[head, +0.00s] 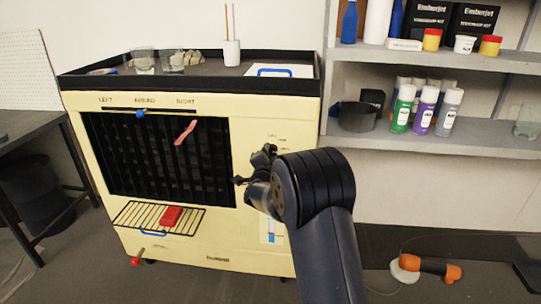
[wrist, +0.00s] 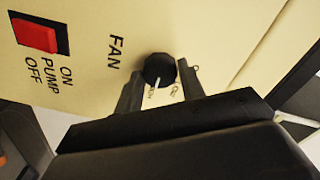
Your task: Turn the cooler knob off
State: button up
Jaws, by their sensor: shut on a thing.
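The cooler (head: 250,115) is a cream box with a dark louvred front and a black-rimmed top. Its round black knob (wrist: 158,68) shows in the wrist view, beside the word FAN. A white pointer line on the knob points down in that picture, toward small lettering too blurred to read surely. My gripper (wrist: 159,75) is shut on the knob, one finger on each side. In the head view my gripper (head: 255,174) is at the right part of the cooler's front, and my arm hides the knob there.
A red switch (wrist: 35,35) marked ON PUMP OFF is near the knob. A wire rack (head: 135,216) with a red block (head: 171,216) juts from the cooler's lower front. Grey shelves (head: 430,140) stand right. An orange tool (head: 430,267) lies on the floor.

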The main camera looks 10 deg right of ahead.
jog(key=shift+n, duration=0.3)
jog(key=n+p, duration=0.1)
jog(key=n, duration=0.2)
jog(key=shift+n+p, duration=0.3)
jog(key=shift+p, duration=0.05)
jog(key=n+p, duration=0.1)
jog(key=n, duration=0.3)
jog(key=shift+n+p, duration=0.3)
jog(key=shift+p, duration=0.1)
jog(key=n+p, duration=0.2)
jog(key=n, duration=0.2)
jog(key=shift+n+p, duration=0.75)
jog(key=shift+n, duration=1.75)
jog(key=o, duration=1)
